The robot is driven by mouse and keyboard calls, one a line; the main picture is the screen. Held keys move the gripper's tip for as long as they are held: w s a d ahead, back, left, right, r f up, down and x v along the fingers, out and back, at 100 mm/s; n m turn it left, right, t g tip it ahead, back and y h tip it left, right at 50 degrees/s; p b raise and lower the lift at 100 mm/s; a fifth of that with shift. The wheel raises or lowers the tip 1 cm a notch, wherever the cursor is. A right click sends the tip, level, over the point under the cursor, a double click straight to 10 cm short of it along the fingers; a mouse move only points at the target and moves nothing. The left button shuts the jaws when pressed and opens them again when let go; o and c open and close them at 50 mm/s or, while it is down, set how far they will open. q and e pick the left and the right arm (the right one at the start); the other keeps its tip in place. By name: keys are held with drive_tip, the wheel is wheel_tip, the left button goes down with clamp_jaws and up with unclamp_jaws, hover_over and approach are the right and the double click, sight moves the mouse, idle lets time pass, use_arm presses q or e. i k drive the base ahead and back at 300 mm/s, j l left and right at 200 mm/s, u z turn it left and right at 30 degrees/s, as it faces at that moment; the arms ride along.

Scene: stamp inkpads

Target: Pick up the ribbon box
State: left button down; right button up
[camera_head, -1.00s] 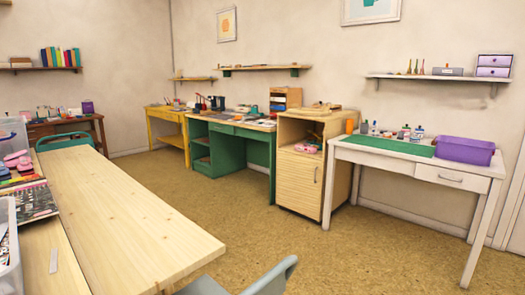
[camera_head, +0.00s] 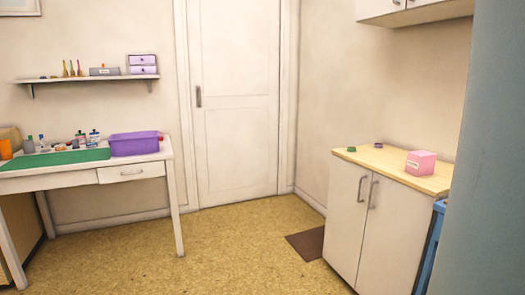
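A pink box (camera_head: 420,163) with a small pale label sits on the wooden top of a white cabinet at the right. The label is too small to read, so I cannot tell for sure that this is the ribbon box. A purple bin (camera_head: 134,144) stands on the white desk at the left. A small purple drawer box (camera_head: 143,64) and a grey box (camera_head: 104,71) sit on the wall shelf above it. Neither of my grippers is in view.
The white cabinet (camera_head: 344,224) stands against the right wall, with two small round items on top. The white desk (camera_head: 75,182) is at the left. A closed door (camera_head: 235,110) is between them. A brown mat (camera_head: 307,244) lies by the cabinet. The middle floor is clear.

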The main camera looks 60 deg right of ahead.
sight(419, 163)
drive_tip(key=z, duration=3)
drive_tip(key=i+j+u, duration=0.15)
drive_tip(key=i, duration=0.6)
drive_tip(key=i+j+u, duration=0.2)
drive_tip(key=i, duration=0.6)
